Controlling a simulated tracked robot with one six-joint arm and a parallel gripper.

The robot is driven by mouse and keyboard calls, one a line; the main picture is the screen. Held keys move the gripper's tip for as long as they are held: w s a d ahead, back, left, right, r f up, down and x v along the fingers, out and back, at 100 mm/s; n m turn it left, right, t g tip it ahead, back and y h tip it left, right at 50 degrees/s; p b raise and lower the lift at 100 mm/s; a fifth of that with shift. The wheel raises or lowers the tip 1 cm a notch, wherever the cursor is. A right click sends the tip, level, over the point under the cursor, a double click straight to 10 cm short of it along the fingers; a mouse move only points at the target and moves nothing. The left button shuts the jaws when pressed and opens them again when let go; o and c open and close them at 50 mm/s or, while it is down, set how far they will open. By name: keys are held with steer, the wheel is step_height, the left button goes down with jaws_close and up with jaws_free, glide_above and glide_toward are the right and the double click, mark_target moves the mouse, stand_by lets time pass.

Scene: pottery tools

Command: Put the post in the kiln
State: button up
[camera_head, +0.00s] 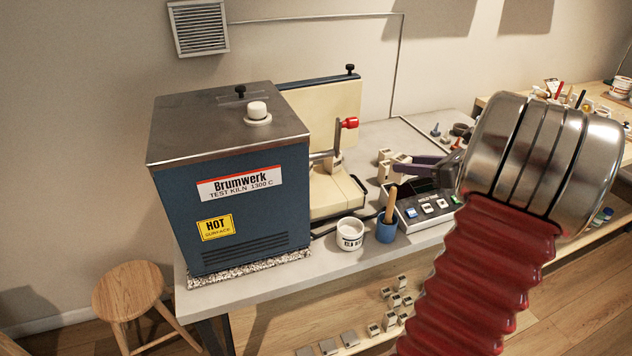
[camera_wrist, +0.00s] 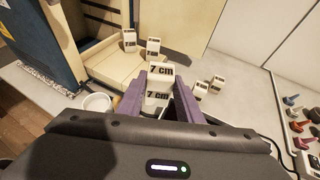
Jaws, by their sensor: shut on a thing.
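The blue kiln (camera_head: 230,190) stands at the left of the bench, its cream-lined door (camera_head: 322,105) open. It also shows in the wrist view (camera_wrist: 52,42), with a cream slab (camera_wrist: 112,64) at its opening. Two pale posts (camera_wrist: 130,40) (camera_wrist: 153,47) stand at the slab's far side. My gripper (camera_wrist: 160,88) has purple fingers shut on a white post marked "7 cm" (camera_wrist: 160,72). The held post is in front of the slab, to its right in the wrist view. In the head view my wrist hides part of the gripper (camera_head: 428,166), and I cannot clearly separate the held post from nearby blocks.
Loose pale posts (camera_wrist: 216,84) stand on the bench right of my gripper. A white jar (camera_head: 350,235), a blue cup (camera_head: 387,233) with a wooden-handled tool and a controller (camera_head: 427,208) are at the bench front. A red-tipped lever (camera_head: 348,123) rises near the door.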

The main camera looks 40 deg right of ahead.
steer(key=shift+w, duration=0.1)
glide_above(334, 190)
steer(key=f, duration=0.2)
steer(key=shift+d+f, duration=0.15)
steer(key=shift+f, duration=0.4)
steer(key=shift+f, duration=0.1)
step_height(334, 190, down, 3)
steer(key=shift+r, duration=0.1)
steer(key=shift+w+f, duration=0.1)
steer(key=shift+f, duration=0.35)
